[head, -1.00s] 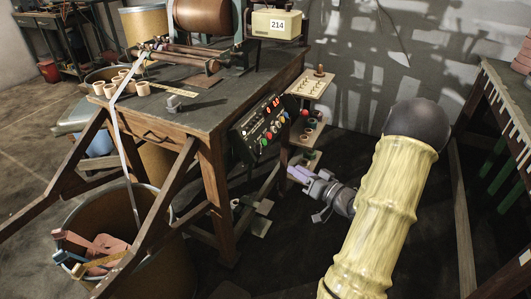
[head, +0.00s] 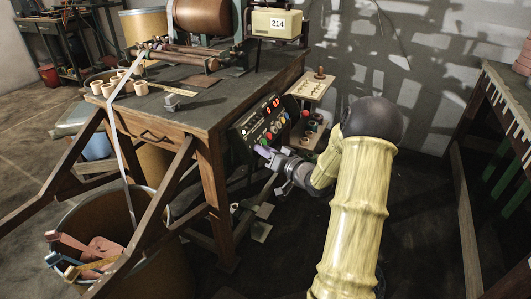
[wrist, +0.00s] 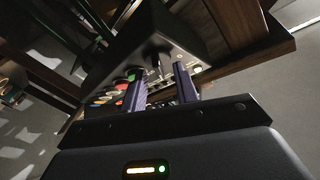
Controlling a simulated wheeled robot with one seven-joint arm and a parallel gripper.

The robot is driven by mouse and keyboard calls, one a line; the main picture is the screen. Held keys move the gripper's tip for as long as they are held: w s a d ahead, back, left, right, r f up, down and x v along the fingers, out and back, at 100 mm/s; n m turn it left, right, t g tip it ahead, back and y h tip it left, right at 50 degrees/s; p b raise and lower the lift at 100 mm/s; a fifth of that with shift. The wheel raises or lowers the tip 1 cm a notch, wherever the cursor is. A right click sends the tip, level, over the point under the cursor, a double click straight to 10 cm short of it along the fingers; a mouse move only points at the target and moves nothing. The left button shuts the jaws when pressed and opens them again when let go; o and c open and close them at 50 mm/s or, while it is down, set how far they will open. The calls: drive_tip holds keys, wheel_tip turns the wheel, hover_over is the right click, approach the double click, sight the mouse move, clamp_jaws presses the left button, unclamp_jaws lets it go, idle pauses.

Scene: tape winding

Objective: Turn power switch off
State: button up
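The black control panel (head: 245,128) is mounted at the right front of the wooden workbench. It has a red lit display, coloured buttons and small switches. I cannot tell for certain which control is the power switch. My gripper (head: 265,153) is in front of the panel's lower edge. In the wrist view my gripper (wrist: 161,83) has its two fingers apart, with nothing clearly held between them. The panel's box (wrist: 135,45) lies just beyond the fingertips, with coloured buttons by the left finger. A dark, knob-like part (wrist: 160,50) shows near the gap; contact is unclear.
The workbench (head: 195,105) carries rollers and several small cups. A small shelf (head: 312,88) with spools stands behind the panel. A barrel (head: 75,220) with tools is at lower left. Another table (head: 500,85) stands at right. Floor between them looks clear.

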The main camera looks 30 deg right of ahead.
clamp_jaws()
drive_tip(key=shift+d+n+y, duration=0.1)
drive_tip(key=shift+n+y, duration=0.3)
drive_tip(key=shift+n, duration=0.3)
drive_tip(key=shift+w+d+f+n+g+y+p, duration=0.1)
drive_tip(key=shift+n+g+y, duration=1.2)
drive_tip(key=shift+n, duration=1.75)
drive_tip(key=shift+w+d+r+n+g+y+p, duration=0.15)
drive_tip(key=shift+n+g+y, duration=1.15)
drive_tip(key=shift+n, duration=1.7)
drive_tip(key=shift+d+f+n+g+y+p, duration=0.15)
drive_tip(key=shift+n+g+y, duration=1.15)
drive_tip(key=shift+n, duration=1.75)
drive_tip(key=shift+a+y, duration=0.1)
drive_tip(key=shift+y, duration=0.3)
